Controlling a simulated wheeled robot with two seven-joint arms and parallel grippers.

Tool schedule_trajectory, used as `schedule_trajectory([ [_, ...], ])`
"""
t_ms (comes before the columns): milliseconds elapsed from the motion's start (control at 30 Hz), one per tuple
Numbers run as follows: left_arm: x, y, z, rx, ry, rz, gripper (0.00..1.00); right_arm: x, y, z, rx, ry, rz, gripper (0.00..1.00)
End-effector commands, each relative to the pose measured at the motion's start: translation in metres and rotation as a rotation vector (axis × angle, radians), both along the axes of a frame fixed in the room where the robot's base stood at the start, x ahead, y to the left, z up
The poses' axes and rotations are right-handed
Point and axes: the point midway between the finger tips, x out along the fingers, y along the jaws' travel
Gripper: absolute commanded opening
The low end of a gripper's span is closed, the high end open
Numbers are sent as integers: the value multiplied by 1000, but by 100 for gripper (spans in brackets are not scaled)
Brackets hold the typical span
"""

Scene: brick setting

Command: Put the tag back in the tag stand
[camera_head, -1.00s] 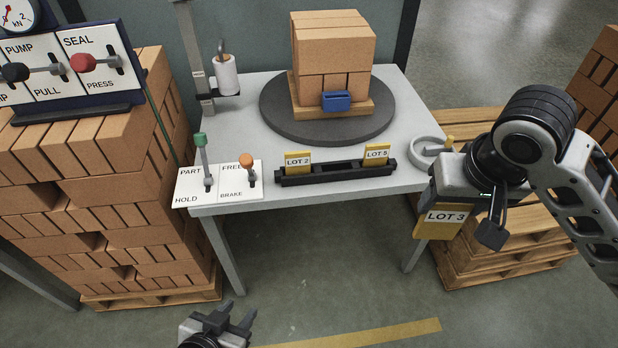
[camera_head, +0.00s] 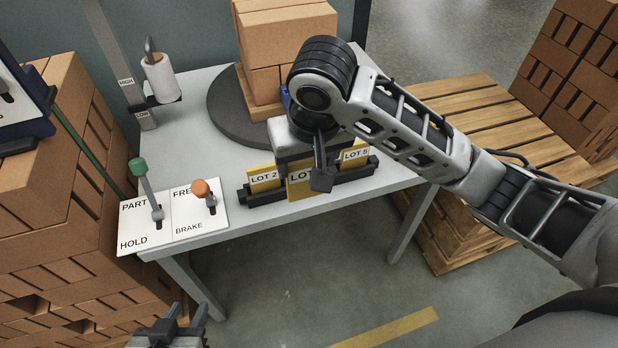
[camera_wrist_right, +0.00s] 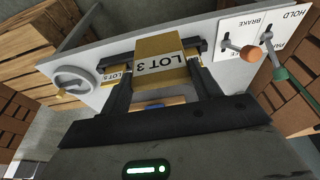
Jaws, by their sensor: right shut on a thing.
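The yellow LOT 3 tag (camera_head: 299,188) is held in my right gripper (camera_head: 305,172) at the middle of the black tag stand (camera_head: 358,176). In the right wrist view the LOT 3 tag (camera_wrist_right: 160,60) sits between the two fingers, its label upside down. The gripper and tag hide the stand's middle, so I cannot tell whether the tag's lower edge is in a slot. The LOT 2 tag (camera_head: 264,179) stands in the stand to the left, the LOT 5 tag (camera_head: 354,154) to the right. My left gripper (camera_head: 184,322) is open and empty, low in front of the table.
A lever panel (camera_head: 173,221) with green and orange knobs lies left of the stand. Behind is a dark turntable (camera_head: 222,112) bearing bricks (camera_head: 262,50). A white roll (camera_head: 160,78) stands at the back left. A wooden pallet (camera_head: 500,110) is to the right.

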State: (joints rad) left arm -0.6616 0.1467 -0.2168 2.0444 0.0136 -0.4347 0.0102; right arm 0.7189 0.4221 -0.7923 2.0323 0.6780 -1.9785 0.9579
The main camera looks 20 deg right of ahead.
Motion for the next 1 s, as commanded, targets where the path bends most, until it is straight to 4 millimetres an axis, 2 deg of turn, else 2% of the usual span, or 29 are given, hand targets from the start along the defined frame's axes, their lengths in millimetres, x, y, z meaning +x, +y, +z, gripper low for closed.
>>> schedule_trajectory([
  [367,0,0,-2,0,1,-1,36,80,-29,-37,-4,-2,-7,29],
  [500,0,0,-5,0,2,-1,36,101,-37,-65,-4,0,-4,29],
  [700,0,-1,-5,-1,0,-2,36,120,-43,-88,-3,-2,-2,29],
  [867,2,-1,-3,-5,-7,-1,36,128,-47,-99,-4,-2,-2,29],
  [1000,2,-1,-2,-6,-11,-2,36,128,-47,-120,-3,0,-1,29],
])
